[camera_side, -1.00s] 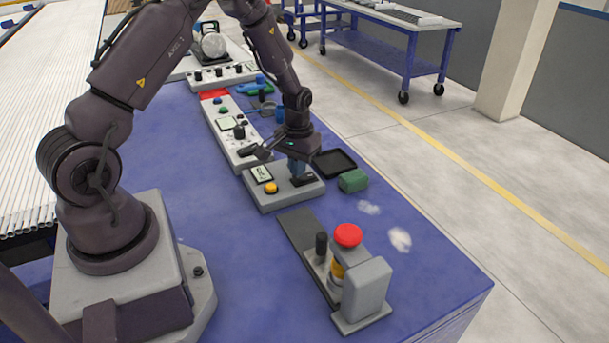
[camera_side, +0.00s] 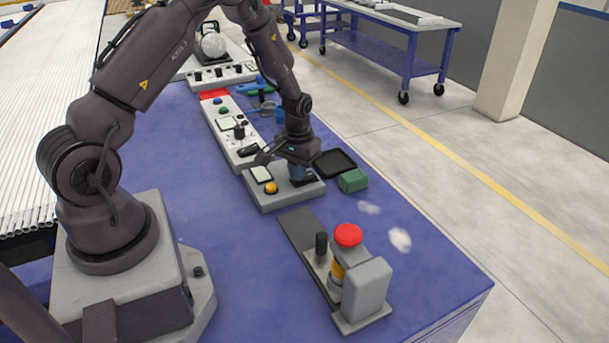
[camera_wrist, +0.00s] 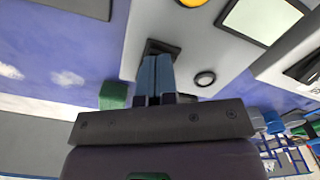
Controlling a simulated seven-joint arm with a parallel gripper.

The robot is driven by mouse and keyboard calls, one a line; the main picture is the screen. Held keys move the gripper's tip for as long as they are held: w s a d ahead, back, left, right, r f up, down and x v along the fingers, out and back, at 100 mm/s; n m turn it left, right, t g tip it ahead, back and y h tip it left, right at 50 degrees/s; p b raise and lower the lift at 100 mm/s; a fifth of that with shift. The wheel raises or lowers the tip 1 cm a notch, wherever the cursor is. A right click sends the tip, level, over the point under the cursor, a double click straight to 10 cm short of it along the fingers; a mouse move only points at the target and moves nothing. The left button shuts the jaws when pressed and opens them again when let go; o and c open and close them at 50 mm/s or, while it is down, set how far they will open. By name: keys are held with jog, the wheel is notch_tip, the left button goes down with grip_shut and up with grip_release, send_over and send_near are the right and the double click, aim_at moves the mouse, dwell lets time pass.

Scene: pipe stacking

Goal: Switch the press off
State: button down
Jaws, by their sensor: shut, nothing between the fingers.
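A grey control box (camera_side: 285,200) stands on the blue table below my gripper. It has an orange button (camera_side: 271,188), a small screen (camera_side: 262,174) and a black switch (camera_side: 306,181). My gripper (camera_side: 298,177) is shut and empty, pointing down at the black switch. In the wrist view, the blue fingertips (camera_wrist: 156,62) lie together over the black switch (camera_wrist: 160,46). They hide part of it, and I cannot tell whether they touch it. A round black-rimmed button (camera_wrist: 205,78) shows beside the fingers. No label naming the press is readable.
A green block (camera_side: 353,181) and a black tray (camera_side: 334,163) are right of the box. In front stands a grey fixture (camera_side: 368,292) with a red mushroom button (camera_side: 348,235). A long control panel (camera_side: 222,128) lies behind. The table's front left is clear.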

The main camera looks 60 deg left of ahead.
jog(key=shift+r, duration=3.5)
jog(key=shift+s+d+f, duration=0.1)
jog(key=shift+s, duration=0.2)
jog(key=s+d+r+m+t, duration=0.2)
jog(key=s+d+r, duration=0.6)
jog(key=r, duration=0.4)
jog(key=s+d+r+m+t, duration=0.3)
jog(key=s+d+r, duration=0.5)
jog(key=r, duration=0.4)
jog(key=shift+s+d+m+t, duration=0.3)
jog(key=shift+s+m, duration=0.2)
jog(key=shift+s, duration=0.1)
